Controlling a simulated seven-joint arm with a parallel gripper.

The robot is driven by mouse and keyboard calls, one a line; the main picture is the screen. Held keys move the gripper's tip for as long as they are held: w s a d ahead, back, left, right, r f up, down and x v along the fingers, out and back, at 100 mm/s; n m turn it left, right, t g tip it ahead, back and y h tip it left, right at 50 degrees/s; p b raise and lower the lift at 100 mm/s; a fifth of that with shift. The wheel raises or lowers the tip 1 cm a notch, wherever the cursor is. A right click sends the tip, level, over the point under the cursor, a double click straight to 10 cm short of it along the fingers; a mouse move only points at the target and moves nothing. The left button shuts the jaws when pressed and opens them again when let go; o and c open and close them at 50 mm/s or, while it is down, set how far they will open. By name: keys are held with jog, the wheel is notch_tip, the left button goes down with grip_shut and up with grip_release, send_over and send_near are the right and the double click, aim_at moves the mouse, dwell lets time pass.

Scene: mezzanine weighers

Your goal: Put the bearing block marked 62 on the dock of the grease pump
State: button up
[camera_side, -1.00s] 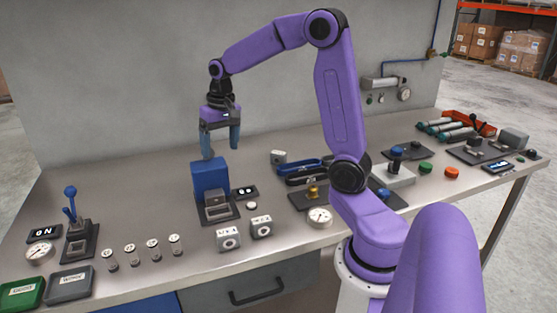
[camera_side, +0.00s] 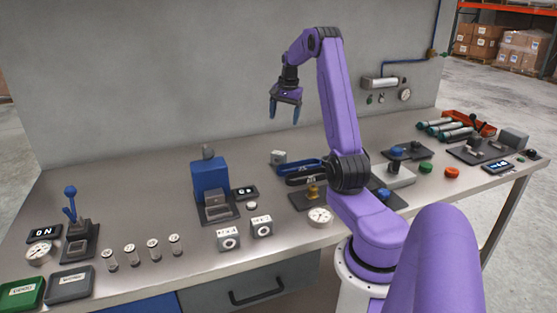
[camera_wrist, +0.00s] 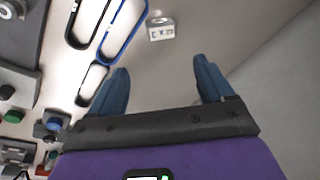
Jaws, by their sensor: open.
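Three small grey bearing blocks stand on the bench: two side by side at the front (camera_side: 228,238) (camera_side: 262,226), and one farther back (camera_side: 278,157). Their marks are too small to read in the side view. The back block also shows in the wrist view (camera_wrist: 160,33), its mark upside down and unclear. A blue machine (camera_side: 209,178) with a grey knob on top and a dark plate with a grey seat in front stands left of centre; I cannot tell whether it is the grease pump. My gripper (camera_side: 284,112) is open and empty, high above the bench near the back block.
Blue and black oblong loops (camera_wrist: 125,30) lie beside the back block. A lever device (camera_side: 76,240), gauges, small cylinders and two trays (camera_side: 68,285) are at left. Knobs, buttons and another device (camera_side: 512,140) are at right. A wall stands behind the bench.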

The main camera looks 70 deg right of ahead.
aim_at(279, 153)
jog(key=w+f, duration=0.1)
jog(key=f, duration=0.4)
jog(key=d+f, duration=0.1)
jog(key=f, duration=0.4)
jog(key=w+f, duration=0.1)
jog(key=f, duration=0.4)
jog(key=shift+w+d+f, duration=0.25)
jog(key=shift+w+f, duration=0.05)
jog(key=shift+f, duration=0.1)
jog(key=c, duration=1.2)
jog(key=shift+r, duration=0.1)
